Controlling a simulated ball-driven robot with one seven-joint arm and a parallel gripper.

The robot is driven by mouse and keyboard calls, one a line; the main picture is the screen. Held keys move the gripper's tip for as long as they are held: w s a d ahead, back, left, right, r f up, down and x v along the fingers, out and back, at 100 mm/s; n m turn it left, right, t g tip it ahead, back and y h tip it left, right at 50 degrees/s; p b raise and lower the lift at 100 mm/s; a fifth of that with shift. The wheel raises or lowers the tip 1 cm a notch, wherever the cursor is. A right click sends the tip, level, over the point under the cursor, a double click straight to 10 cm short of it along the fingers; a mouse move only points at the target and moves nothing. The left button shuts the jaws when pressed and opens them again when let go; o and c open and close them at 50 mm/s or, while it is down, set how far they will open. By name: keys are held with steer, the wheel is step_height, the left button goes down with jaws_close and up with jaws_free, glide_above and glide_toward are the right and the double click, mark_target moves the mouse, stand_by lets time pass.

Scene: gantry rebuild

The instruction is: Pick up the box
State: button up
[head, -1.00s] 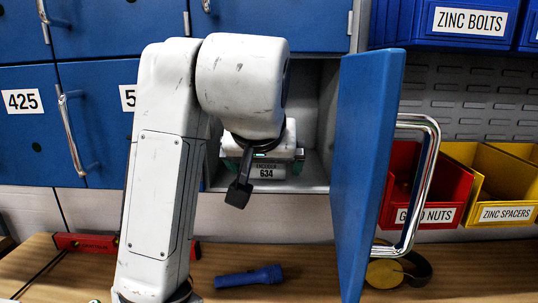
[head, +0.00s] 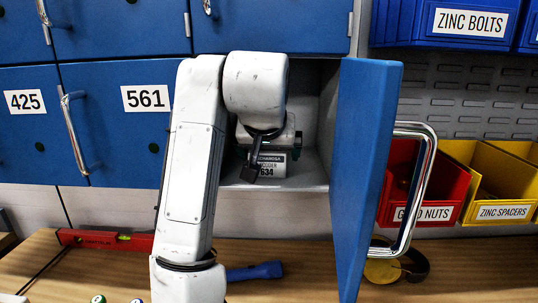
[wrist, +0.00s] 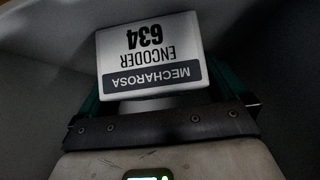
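The box (head: 273,167) stands inside an open locker compartment. Its white label reads Mecharosa Encoder 634, and in the head view part of it is behind my arm. The box label (wrist: 152,52) shows upside down in the wrist view, ahead of my gripper. My gripper (wrist: 160,90) has its green-edged fingers spread, one on each side of the box; I cannot tell whether either touches it. In the head view my gripper (head: 270,148) is inside the compartment, partly hidden by my wrist.
The blue locker door (head: 360,170) stands open on the right with a metal handle (head: 425,190). Compartment walls are close around my gripper. Below, a wooden bench (head: 300,280) carries a blue flashlight (head: 255,271), a red level (head: 100,239) and a yellow tape (head: 383,270).

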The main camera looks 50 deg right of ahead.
steer(key=c, duration=1.1)
steer(key=shift+r, duration=0.1)
